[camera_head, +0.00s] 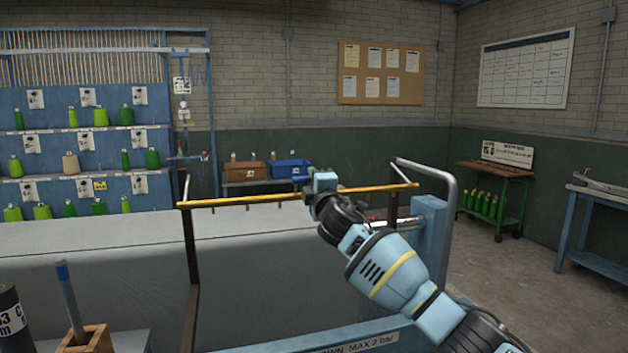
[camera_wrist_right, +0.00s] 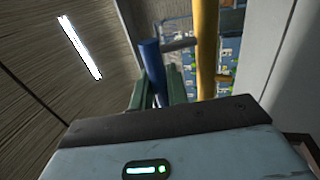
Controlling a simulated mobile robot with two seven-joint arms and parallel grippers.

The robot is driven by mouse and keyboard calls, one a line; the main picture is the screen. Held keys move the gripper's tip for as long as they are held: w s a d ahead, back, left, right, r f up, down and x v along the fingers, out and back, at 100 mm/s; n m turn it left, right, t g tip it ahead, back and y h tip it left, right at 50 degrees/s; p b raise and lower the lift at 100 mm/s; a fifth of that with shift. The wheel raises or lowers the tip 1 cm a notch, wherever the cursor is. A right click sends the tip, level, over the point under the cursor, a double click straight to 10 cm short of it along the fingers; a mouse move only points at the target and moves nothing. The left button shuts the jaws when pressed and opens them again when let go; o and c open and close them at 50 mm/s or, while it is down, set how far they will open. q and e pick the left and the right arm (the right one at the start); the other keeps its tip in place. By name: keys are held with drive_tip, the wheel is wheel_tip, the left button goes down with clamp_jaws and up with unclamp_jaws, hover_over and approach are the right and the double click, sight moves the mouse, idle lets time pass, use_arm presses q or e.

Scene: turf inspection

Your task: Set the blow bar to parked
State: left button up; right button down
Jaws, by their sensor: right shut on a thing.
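The blow bar (camera_head: 255,199) is a yellow tube with several small nozzles below it. It runs level across the grey machine bed (camera_head: 255,247), carried on dark side arms. A blue handle (camera_head: 301,178) sticks out from it. My right gripper (camera_head: 318,184) is at the bar, right of its middle, and hides part of it. In the right wrist view the green fingers (camera_wrist_right: 158,90) are shut around the blue handle (camera_wrist_right: 151,58), and the yellow bar (camera_wrist_right: 206,48) passes beside them. My left gripper is not in view.
A blue post (camera_head: 430,235) and a grey bent pipe (camera_head: 450,200) stand right of the bar. A blue-topped stick (camera_head: 68,300) in a wooden block stands front left. The floor (camera_head: 520,275) at right is clear.

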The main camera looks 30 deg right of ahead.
drive_tip(key=shift+s+r, duration=0.1)
drive_tip(key=shift+r, duration=0.3)
drive_tip(key=c, duration=1.7)
unclamp_jaws()
drive_tip(key=shift+c, duration=0.2)
drive_tip(key=shift+o, duration=0.2)
drive_tip(key=shift+f, duration=0.1)
drive_tip(key=shift+f, duration=0.1)
drive_tip(key=v, duration=0.7)
drive_tip(key=shift+s, duration=0.3)
drive_tip(key=shift+f, duration=0.2)
